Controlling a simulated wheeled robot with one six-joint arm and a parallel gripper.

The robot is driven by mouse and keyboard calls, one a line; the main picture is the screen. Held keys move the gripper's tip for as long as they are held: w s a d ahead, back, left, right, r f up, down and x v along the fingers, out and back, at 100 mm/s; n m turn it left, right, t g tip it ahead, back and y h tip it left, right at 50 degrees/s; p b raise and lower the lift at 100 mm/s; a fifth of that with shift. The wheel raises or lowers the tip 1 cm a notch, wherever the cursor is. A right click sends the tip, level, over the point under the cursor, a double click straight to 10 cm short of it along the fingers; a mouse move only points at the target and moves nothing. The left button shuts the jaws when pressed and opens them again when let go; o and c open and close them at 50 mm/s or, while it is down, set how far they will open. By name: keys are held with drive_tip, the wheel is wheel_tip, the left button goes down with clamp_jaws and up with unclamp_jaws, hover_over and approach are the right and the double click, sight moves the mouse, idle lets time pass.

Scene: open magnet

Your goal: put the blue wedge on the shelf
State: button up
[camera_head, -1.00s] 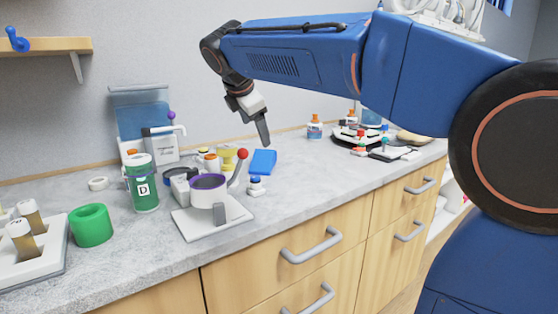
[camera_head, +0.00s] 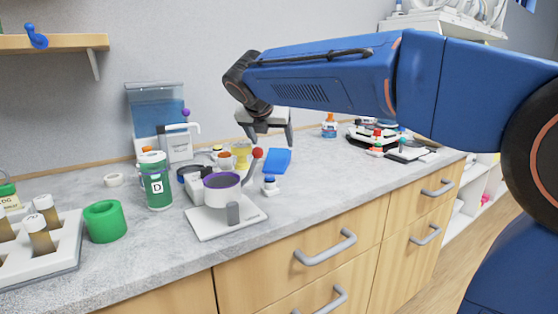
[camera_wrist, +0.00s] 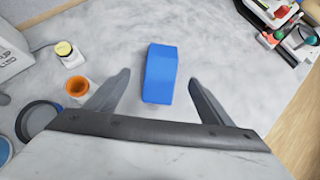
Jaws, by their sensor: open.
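The blue wedge (camera_head: 277,161) lies on the grey counter in the head view, behind the white device with the purple-rimmed cup. In the wrist view the blue wedge (camera_wrist: 160,74) lies between and just beyond the two fingertips, apart from both. My gripper (camera_head: 271,143) is open and empty, above the counter over the wedge; its fingers also show in the wrist view (camera_wrist: 159,80). A wooden shelf (camera_head: 55,42) is on the wall at the upper left, with a blue hook-shaped object (camera_head: 37,37) at its front edge.
The white device (camera_head: 225,205) with a red-knobbed lever stands in front of the wedge. A green jar (camera_head: 156,182), a green ring (camera_head: 105,221) and a vial rack (camera_head: 40,250) stand to the left.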

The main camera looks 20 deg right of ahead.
sight(278, 152)
drive_tip(key=x, duration=0.5)
drive_tip(key=shift+d+x, duration=0.15)
drive_tip(key=shift+x, duration=1.25)
drive_tip(key=shift+d+x, duration=0.1)
drive_tip(key=shift+x, duration=1.35)
drive_tip(key=shift+r, duration=0.15)
drive_tip(key=c, duration=1.2)
wheel_tip(278, 152, up, 10)
